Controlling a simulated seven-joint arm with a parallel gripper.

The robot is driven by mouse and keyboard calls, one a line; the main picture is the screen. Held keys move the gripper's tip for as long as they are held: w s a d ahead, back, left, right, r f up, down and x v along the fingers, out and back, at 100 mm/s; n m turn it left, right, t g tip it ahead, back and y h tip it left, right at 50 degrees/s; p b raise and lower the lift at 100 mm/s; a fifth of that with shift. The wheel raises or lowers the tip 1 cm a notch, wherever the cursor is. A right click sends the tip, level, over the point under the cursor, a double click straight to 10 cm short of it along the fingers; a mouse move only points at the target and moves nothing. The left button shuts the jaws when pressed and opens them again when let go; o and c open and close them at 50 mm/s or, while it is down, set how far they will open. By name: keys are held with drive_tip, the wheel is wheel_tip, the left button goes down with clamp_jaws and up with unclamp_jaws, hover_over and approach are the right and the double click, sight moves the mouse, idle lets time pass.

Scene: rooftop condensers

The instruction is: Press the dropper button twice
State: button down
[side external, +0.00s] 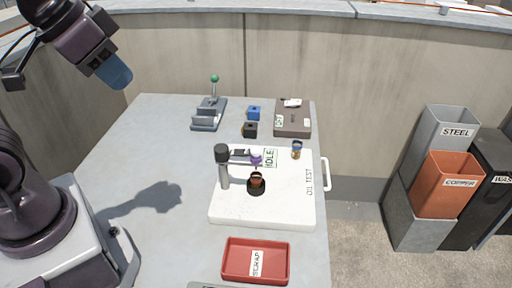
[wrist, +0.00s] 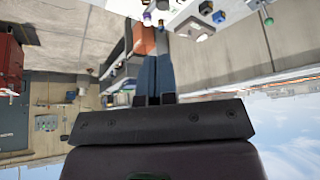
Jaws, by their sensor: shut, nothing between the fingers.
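The dropper stand (side external: 223,172) is on a white board marked OIL TEST (side external: 285,205). Its upright post has a black cap, and a short arm carries a purple part (side external: 256,158). I cannot tell for certain which part is the button. Below the purple part, a small reddish-brown vial (side external: 257,179) sits in a round black holder. A small sign behind reads IDLE (side external: 270,158). My gripper (side external: 122,80), with blue fingers, is raised at the upper left, well away from the stand. The fingers (wrist: 155,78) are together and empty in the wrist view.
A green-knobbed lever device (side external: 208,115), blue block (side external: 254,112), black block (side external: 250,130) and grey-brown box (side external: 293,120) stand at the back. A red SCRAP tray (side external: 232,262) is in front. Bins, including COPPER (side external: 447,190), stand right. The table's left part is clear.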

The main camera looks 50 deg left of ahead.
idle(0.3)
drive_tip(key=n+t, duration=0.4)
drive_tip(key=n, duration=0.4)
hover_over(254, 149)
wheel_tip(254, 149, down, 9)
drive_tip(key=shift+a, duration=0.15)
drive_tip(key=shift+f, duration=4.45)
